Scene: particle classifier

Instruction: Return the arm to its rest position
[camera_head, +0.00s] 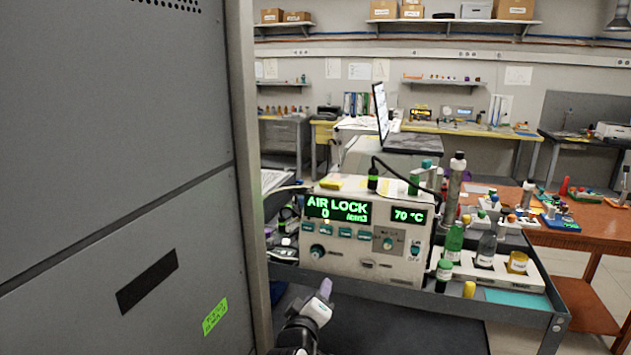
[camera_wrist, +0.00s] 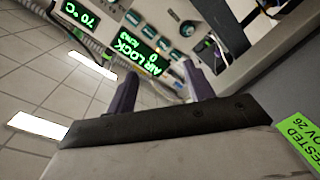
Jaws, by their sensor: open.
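My gripper (camera_head: 325,288) is at the bottom middle of the head view, in front of the instrument and low beside the grey cabinet. In the wrist view my gripper (camera_wrist: 163,88) shows two purple fingers set apart, with nothing between them. The white instrument (camera_head: 370,260) has green displays reading "AIR LOCK 0" and "70 °C". It also shows tilted at the top of the wrist view (camera_wrist: 175,50). My arm enters from the bottom edge of the head view.
A tall grey cabinet (camera_head: 110,130) fills the left side. A dark cart (camera_head: 400,320) carries the instrument and a white rack (camera_head: 500,277) with bottles. A brown table (camera_head: 590,235) with small coloured items stands at right.

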